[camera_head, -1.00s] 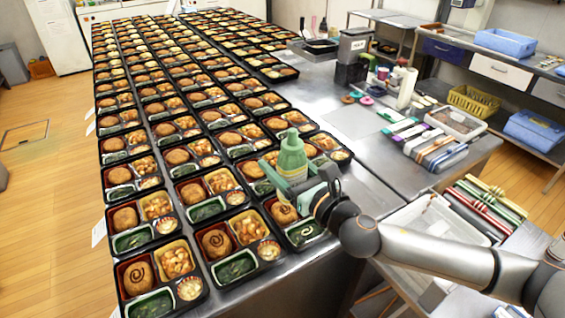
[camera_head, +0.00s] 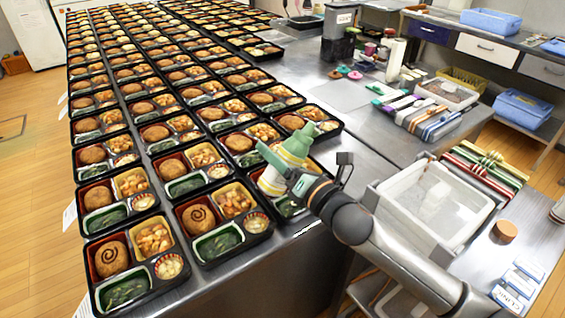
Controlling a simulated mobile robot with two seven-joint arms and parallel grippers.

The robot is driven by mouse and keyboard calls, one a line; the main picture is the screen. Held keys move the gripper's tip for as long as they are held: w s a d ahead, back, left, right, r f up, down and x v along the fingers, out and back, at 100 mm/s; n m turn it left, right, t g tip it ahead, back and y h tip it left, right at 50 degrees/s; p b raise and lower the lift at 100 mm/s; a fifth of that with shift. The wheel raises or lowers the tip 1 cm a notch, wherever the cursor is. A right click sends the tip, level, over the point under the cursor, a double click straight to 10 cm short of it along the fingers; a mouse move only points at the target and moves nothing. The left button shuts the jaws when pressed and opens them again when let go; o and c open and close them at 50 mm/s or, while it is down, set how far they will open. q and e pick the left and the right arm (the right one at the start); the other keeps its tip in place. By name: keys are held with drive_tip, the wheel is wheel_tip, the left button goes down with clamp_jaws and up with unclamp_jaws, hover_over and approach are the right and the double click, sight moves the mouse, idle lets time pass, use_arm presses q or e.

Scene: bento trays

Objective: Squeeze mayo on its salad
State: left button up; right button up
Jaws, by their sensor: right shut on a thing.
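The mayo bottle (camera_head: 292,154), pale with a green cap, is held by my right gripper (camera_head: 284,170). The gripper is shut on its body. The salad in the tray below the bottle is hidden. My left gripper is not in view.
Rows of filled trays cover the long table, leaving little free room. A clear bin (camera_head: 428,207), green and red sticks (camera_head: 480,172) and a white container (camera_head: 446,95) stand at right. A grey caddy (camera_head: 338,40) stands behind. The steel tabletop at the front edge is bare.

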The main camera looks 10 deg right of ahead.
drive_tip(key=m+b, duration=0.1)
drive_tip(key=m, duration=0.3)
drive_tip(key=d+r+m+b, duration=0.1)
drive_tip(key=m, duration=0.3)
drive_tip(key=m+h+b, duration=0.1)
drive_tip(key=m, duration=0.3)
drive_tip(key=shift+w+d+r+m+t, duration=0.3)
drive_tip(key=shift+d+r+m, duration=0.05)
drive_tip(key=shift+m, duration=0.05)
drive_tip(key=d+m, duration=0.1)
drive_tip(key=m, duration=0.1)
drive_tip(key=w+d+m+p, duration=0.1)
drive_tip(key=m, duration=0.1)
drive_tip(key=d+m+p, duration=0.1)
drive_tip(key=m, duration=0.1)
drive_tip(key=shift+w+d+r+m+h, duration=0.2)
drive_tip(key=shift+d+m+h, duration=0.1)
drive_tip(key=shift+m+h, duration=0.1)
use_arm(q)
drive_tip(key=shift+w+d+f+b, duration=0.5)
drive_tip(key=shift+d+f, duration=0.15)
use_arm(e)
drive_tip(key=shift+w+d+f+m, duration=0.1)
drive_tip(key=shift+d+f+m, duration=0.2)
drive_tip(key=shift+f+m, duration=0.5)
drive_tip(key=shift+w+d+f+m, duration=0.1)
drive_tip(key=shift+d+f+m, duration=0.15)
drive_tip(key=shift+f+m, duration=0.5)
